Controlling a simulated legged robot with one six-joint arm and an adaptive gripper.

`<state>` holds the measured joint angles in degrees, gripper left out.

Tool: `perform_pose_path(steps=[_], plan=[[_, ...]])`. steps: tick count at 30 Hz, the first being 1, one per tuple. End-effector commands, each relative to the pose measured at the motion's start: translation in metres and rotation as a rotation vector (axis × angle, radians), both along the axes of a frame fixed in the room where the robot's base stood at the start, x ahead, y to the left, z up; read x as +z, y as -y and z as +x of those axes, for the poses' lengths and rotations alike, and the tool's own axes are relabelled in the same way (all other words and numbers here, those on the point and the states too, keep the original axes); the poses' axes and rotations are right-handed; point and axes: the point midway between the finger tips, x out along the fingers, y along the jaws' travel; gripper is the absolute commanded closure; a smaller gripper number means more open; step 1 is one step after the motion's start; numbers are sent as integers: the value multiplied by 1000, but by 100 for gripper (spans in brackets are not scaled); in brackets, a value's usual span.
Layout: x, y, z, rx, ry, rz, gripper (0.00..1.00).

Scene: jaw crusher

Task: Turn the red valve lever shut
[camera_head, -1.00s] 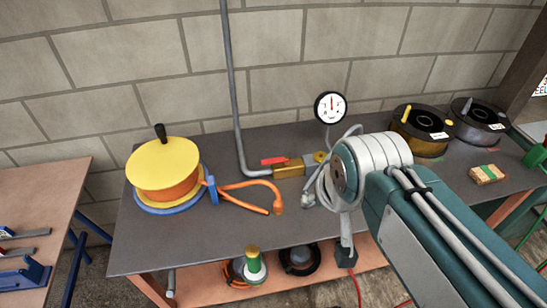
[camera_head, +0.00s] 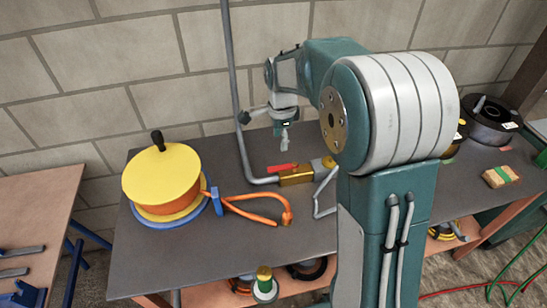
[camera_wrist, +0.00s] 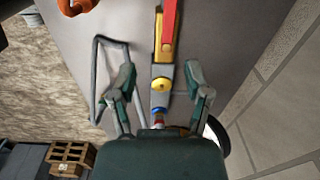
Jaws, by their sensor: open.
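The red lever (camera_head: 282,168) lies along the brass valve body (camera_head: 297,176), roughly in line with the grey pipe on the bench. My gripper (camera_head: 284,138) points down above the bench, close over the valve in the head view. In the wrist view my gripper (camera_wrist: 159,78) is open, with a finger on each side of the brass body. Nothing is between the fingers in contact that I can make out.
A grey pipe (camera_head: 236,100) runs down the wall. A dark reel (camera_head: 490,120) and a wooden block (camera_head: 501,177) are at right. My arm covers the bench's middle right.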

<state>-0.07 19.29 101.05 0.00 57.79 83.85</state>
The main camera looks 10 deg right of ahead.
Motion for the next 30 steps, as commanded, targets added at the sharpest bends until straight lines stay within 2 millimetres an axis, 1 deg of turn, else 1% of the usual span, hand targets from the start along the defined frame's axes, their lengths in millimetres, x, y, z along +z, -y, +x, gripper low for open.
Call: perform_pose_path(steps=[1, 3, 6, 8, 11, 21, 24, 27, 30], plan=[[-9, 0, 6, -38, -15, 1, 37], [-17, 0, 12, -81, -26, 2, 37], [-22, 0, 14, -109, -34, 2, 37], [-26, 0, 15, -113, -34, 2, 37], [-37, 1, 14, -112, -36, 2, 37], [-99, 0, 14, -109, -36, 1, 37], [-114, 0, 14, -109, -35, 2, 37], [-123, 0, 14, -109, -33, 2, 37], [-128, 0, 14, -109, -33, 2, 37]])
